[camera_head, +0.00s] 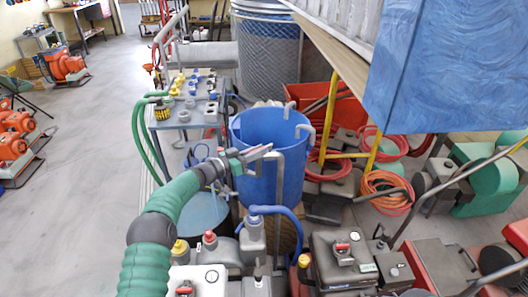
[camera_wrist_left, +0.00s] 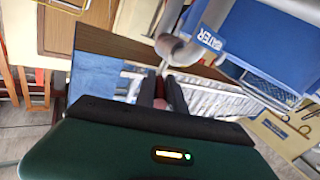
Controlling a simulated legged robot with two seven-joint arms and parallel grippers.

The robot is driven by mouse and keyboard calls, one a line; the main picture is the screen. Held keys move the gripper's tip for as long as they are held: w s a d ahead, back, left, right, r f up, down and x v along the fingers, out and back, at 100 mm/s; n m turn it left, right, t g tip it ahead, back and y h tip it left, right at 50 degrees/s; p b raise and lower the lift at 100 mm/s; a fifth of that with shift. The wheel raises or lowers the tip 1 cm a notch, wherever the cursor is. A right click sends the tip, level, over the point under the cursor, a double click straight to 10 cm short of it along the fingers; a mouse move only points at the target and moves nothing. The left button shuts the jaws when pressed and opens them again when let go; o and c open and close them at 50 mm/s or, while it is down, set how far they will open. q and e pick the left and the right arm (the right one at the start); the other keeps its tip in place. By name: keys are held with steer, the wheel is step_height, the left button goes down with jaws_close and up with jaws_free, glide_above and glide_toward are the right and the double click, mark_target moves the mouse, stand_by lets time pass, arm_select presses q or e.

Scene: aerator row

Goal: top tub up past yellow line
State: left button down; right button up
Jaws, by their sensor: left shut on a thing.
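A large round blue tub (camera_head: 260,185) stands in the middle of the head view, open at the top. I cannot see a yellow line or the water level in it. A grey bent pipe (camera_head: 280,190) stands at the tub's near side. My left gripper (camera_head: 262,151) is by this pipe, in front of the tub's near wall. In the left wrist view its fingers (camera_wrist_left: 163,95) are shut on a small reddish part, blurred and mostly hidden. A grey pipe end (camera_wrist_left: 172,47) with a blue WATER label (camera_wrist_left: 208,37) is just beyond them. My right gripper is not in view.
Grey machines with red and yellow caps (camera_head: 210,240) crowd the near side. A grey table (camera_head: 190,115) with small parts stands left of the tub. Coiled orange hoses (camera_head: 388,192) and yellow posts (camera_head: 378,150) are at right. Blue sheeting (camera_head: 450,65) hangs upper right.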

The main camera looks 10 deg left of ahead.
arm_select(q)
steer(key=shift+w+a+r, duration=0.15)
steer(key=shift+a, duration=0.05)
stand_by(0.4)
steer(key=c, duration=1.4)
jaws_free()
steer(key=p+v, duration=0.1)
steer(key=v, duration=1.5)
steer(key=shift+a, duration=0.5)
